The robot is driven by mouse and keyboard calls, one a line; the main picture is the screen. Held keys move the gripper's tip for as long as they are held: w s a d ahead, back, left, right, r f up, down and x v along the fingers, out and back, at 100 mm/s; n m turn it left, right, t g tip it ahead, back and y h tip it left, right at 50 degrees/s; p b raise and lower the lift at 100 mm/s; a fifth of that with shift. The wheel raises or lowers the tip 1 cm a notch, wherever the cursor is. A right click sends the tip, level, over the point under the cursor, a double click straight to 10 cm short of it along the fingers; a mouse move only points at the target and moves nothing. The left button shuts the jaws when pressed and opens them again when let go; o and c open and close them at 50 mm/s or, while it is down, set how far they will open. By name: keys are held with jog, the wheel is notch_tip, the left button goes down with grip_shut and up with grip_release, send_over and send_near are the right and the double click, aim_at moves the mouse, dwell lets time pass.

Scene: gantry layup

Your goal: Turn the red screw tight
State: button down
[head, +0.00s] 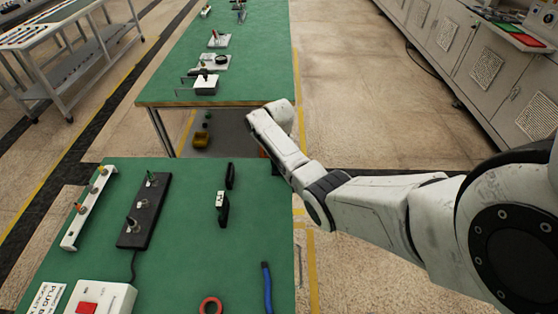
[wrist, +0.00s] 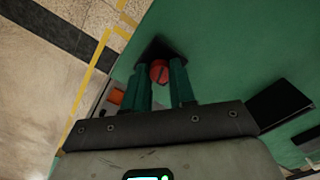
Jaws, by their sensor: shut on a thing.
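The red screw (wrist: 159,71) shows in the wrist view as a round red head with a dark slot. It sits at a dark block (wrist: 163,50) on the green table top, near the table's edge. My gripper (wrist: 159,82) has one dark green finger on each side of the red head and is shut on it. How far the screw is in cannot be told. In the head view my gripper and the red screw are hidden behind my arm, at the right edge of the near green table (head: 190,260).
A black upright piece (head: 222,208), a dark strip with knobs (head: 145,215), a white rail (head: 78,228), a white box with a red button (head: 108,297), a red ring (head: 210,305) and a blue-handled tool (head: 267,288) are on the near table. Another green table (head: 255,60) stands beyond.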

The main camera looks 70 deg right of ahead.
jog(key=m, duration=0.5)
jog(key=shift+w+r+m+p, duration=0.1)
jog(key=shift+m+p, duration=0.2)
jog(key=m, duration=0.4)
jog(key=shift+m, duration=0.3)
jog(key=m, duration=0.5)
jog(key=m+b, duration=0.1)
jog(key=m, duration=0.4)
jog(key=c, duration=0.9)
grip_release()
notch_tip(320, 180, up, 11)
jog(key=shift+f+b, duration=0.1)
jog(key=shift+b, duration=0.3)
